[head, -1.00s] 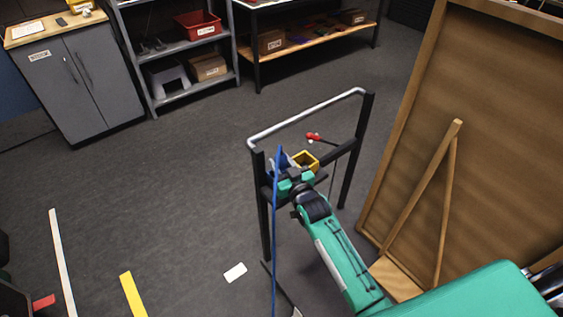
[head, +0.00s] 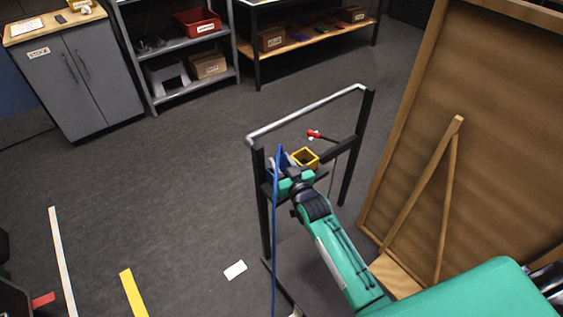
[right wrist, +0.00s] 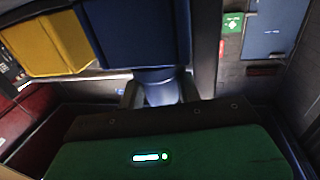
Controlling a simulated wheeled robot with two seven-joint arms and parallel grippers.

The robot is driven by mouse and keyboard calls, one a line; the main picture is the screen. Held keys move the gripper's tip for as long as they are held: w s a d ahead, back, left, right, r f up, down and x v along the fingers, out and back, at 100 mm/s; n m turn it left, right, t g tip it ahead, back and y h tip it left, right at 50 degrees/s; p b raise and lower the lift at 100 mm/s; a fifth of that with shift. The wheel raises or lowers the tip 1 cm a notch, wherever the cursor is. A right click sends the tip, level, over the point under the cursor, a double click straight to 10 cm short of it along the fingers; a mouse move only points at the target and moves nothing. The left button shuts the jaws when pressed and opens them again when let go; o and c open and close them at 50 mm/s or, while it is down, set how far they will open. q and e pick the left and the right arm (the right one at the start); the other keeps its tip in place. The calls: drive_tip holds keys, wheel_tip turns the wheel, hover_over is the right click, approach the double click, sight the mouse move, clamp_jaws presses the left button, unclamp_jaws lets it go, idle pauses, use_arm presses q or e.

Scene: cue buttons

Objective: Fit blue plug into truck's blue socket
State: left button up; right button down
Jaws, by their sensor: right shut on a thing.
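The truck is an upright frame with black posts (head: 365,130) and a grey top handle (head: 310,115). A yellow open box-shaped socket (head: 306,154) and a blue socket (head: 281,159) sit side by side on its crossbar. In the right wrist view the blue socket (right wrist: 135,30) stands right in front of my gripper, beside the yellow one (right wrist: 45,45). My right gripper (head: 286,178) is at the blue socket, shut on the blue plug (right wrist: 160,92), a round blue body between the fingers. Whether the plug is seated in the socket cannot be told. My left gripper is out of view.
A blue cable (head: 275,230) hangs in front of the truck's left post. A red-ended piece (head: 314,134) is behind the crossbar. A large brown board (head: 470,130) stands close on the right. Grey cabinet (head: 90,80) and shelves are at the back.

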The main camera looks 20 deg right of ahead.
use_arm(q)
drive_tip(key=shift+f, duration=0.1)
use_arm(e)
drive_tip(key=shift+f, duration=0.2)
drive_tip(key=c, duration=0.9)
unclamp_jaws()
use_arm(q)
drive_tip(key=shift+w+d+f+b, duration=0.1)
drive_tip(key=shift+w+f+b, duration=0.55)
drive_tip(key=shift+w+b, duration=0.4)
use_arm(e)
drive_tip(key=s, duration=0.4)
drive_tip(key=s+d, duration=0.1)
drive_tip(key=s, duration=0.4)
drive_tip(key=s+d, duration=0.1)
drive_tip(key=s, duration=0.3)
drive_tip(key=shift+s+d, duration=0.15)
drive_tip(key=shift+s, duration=0.2)
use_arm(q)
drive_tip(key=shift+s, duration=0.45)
